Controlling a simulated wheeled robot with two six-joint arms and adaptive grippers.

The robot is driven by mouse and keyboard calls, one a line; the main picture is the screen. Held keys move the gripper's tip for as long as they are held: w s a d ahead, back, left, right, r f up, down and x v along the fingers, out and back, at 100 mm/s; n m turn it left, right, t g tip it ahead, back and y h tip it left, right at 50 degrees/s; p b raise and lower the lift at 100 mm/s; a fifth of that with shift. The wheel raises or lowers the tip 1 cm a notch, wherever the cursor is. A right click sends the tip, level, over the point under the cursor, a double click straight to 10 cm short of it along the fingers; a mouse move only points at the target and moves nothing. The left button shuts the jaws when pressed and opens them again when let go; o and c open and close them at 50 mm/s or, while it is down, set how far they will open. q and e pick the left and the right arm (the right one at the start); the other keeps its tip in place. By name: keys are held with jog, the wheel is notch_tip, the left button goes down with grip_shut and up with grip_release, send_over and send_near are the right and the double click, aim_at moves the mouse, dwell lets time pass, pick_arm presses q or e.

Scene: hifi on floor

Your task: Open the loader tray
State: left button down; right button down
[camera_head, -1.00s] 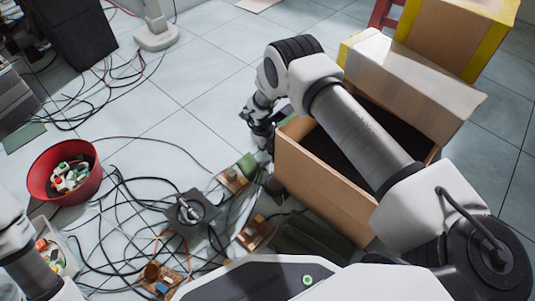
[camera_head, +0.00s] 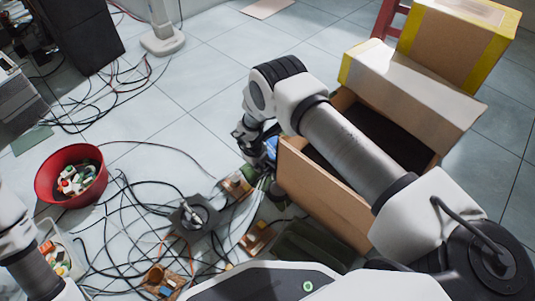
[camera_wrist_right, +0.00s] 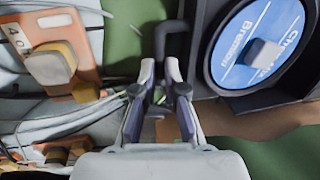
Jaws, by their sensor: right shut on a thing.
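The loader tray (camera_wrist_right: 262,103) is dark and holds a blue disc (camera_wrist_right: 245,35) with white lettering and a pale block at its centre. A dark hooked handle (camera_wrist_right: 172,30) joins its left side in the right wrist view. My right gripper (camera_wrist_right: 160,68) is shut on this handle, its two fingertips close together at its lower end. In the head view my right gripper (camera_head: 246,140) is beside the left end of the brown box, and a piece of the blue disc (camera_head: 271,147) shows just past it. My arm hides most of the tray there. My left gripper is out of view; only its arm shows.
A brown open box (camera_head: 320,195) stands under my right arm, with yellow-edged cartons (camera_head: 450,45) behind it. Cables, small circuit boards (camera_head: 237,186) and a grey device (camera_head: 195,214) clutter the floor. A red bowl (camera_head: 48,185) stands left.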

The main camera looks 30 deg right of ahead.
jog(key=shift+s+a, duration=0.2)
jog(key=shift+a, duration=0.1)
jog(key=c, duration=1.5)
grip_release()
notch_tip(320, 180, up, 12)
jog(key=a, duration=0.2)
jog(key=shift+s, duration=0.35)
jog(key=shift+f, duration=0.2)
